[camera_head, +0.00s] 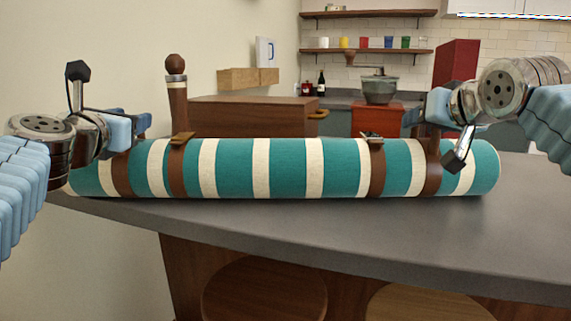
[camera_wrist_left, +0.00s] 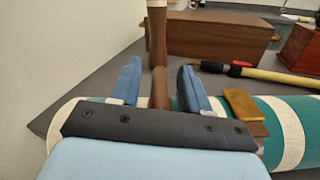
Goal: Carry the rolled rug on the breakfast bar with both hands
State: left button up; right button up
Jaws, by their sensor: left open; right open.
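The rolled rug (camera_head: 285,168), striped teal and cream with brown straps, lies lengthwise on the grey breakfast bar (camera_head: 330,225). It also shows in the left wrist view (camera_wrist_left: 291,135). My left gripper (camera_head: 140,124) is at the rug's left end, just above and behind it. In the left wrist view its open fingers (camera_wrist_left: 160,88) stand on either side of a brown strap loop (camera_wrist_left: 161,90). My right gripper (camera_head: 437,108) is open above the rug's right end, at the brown strap there (camera_head: 432,172). Its fingertips are partly hidden, so contact is unclear.
A brown pepper mill (camera_head: 177,95) stands close behind the rug near my left gripper. A brown wooden box (camera_head: 250,116) and a red box (camera_head: 376,120) are behind. Round stools (camera_head: 265,290) sit below the bar's front edge. The bar in front of the rug is clear.

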pick_arm(q)
jog(key=shift+s, duration=0.1)
jog(key=shift+s+d, duration=0.1)
jog(key=shift+s, duration=0.25)
pick_arm(e)
jog(key=shift+s+r, duration=0.1)
jog(key=shift+s, duration=0.05)
pick_arm(q)
jog(key=s, duration=1.1)
pick_arm(e)
jog(key=v, duration=1.1)
jog(key=shift+s, duration=0.3)
pick_arm(q)
jog(key=shift+s, duration=0.1)
pick_arm(e)
jog(key=shift+r, duration=0.1)
